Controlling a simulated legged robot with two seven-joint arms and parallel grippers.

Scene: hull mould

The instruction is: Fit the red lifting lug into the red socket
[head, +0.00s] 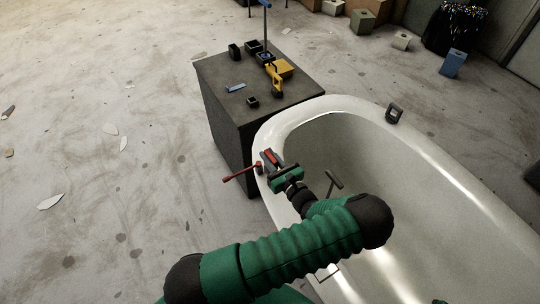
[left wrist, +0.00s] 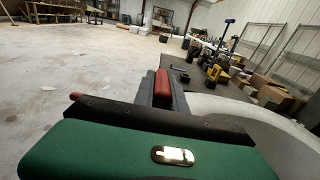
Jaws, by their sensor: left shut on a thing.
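My left gripper (head: 268,158) is over the near-left rim of the white tub-shaped mould, its dark fingers carrying a red strip. It is shut on the red lifting lug (head: 242,174), a thin red rod that sticks out to the left of the fingers, with a thicker red end beside them. I cannot make out the red socket in either view.
The white mould (head: 460,165) fills the right side, with a dark bracket (head: 394,113) on its far rim. A dark cabinet (head: 215,80) beyond holds a yellow tool (head: 275,80), a blue piece (head: 236,88) and small black blocks. Floor at left is mostly clear.

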